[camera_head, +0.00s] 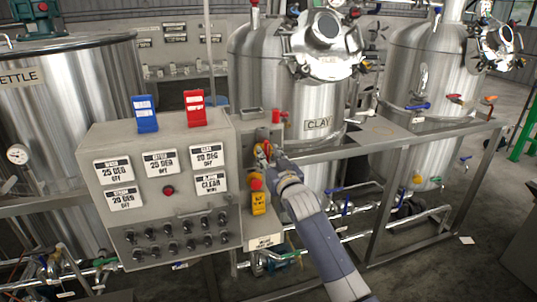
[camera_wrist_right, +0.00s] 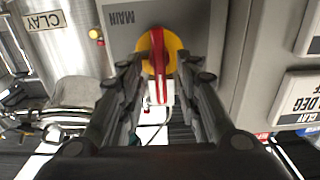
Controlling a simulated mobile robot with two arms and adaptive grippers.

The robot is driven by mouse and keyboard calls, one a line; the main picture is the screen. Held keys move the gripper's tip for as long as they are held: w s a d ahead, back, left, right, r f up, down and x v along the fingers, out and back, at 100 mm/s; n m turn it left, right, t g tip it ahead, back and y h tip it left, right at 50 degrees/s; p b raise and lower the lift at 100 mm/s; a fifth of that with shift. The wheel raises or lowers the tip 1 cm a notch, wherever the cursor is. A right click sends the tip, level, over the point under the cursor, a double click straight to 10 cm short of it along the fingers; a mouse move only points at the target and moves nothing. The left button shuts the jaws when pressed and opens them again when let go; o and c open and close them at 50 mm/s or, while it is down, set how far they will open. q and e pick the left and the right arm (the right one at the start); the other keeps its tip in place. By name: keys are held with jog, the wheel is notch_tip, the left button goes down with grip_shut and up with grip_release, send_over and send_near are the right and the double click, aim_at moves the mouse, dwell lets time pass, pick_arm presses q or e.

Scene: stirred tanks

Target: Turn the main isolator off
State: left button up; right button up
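The main isolator is a red handle (camera_wrist_right: 157,62) on a round yellow plate (camera_wrist_right: 172,46), fixed to a grey box (camera_wrist_right: 122,42) with a "MAIN" label that reads upside down in the right wrist view. The handle stands about upright in that view. In the head view the isolator (camera_head: 262,151) is partly covered by my right gripper (camera_head: 272,157). My right gripper's fingers (camera_wrist_right: 158,72) are apart, one on each side of the handle, with a gap visible on both sides. My left gripper is in neither view.
A grey control panel (camera_head: 190,214) with displays and switches stands left of the isolator. A red button (camera_head: 256,182) and a yellow tag (camera_head: 259,204) sit just below it. Steel tanks (camera_head: 262,85) and a pipe frame (camera_head: 395,145) stand behind and to the right.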

jog(key=shift+w+a, duration=0.1)
jog(key=shift+w, duration=0.3)
grip_shut()
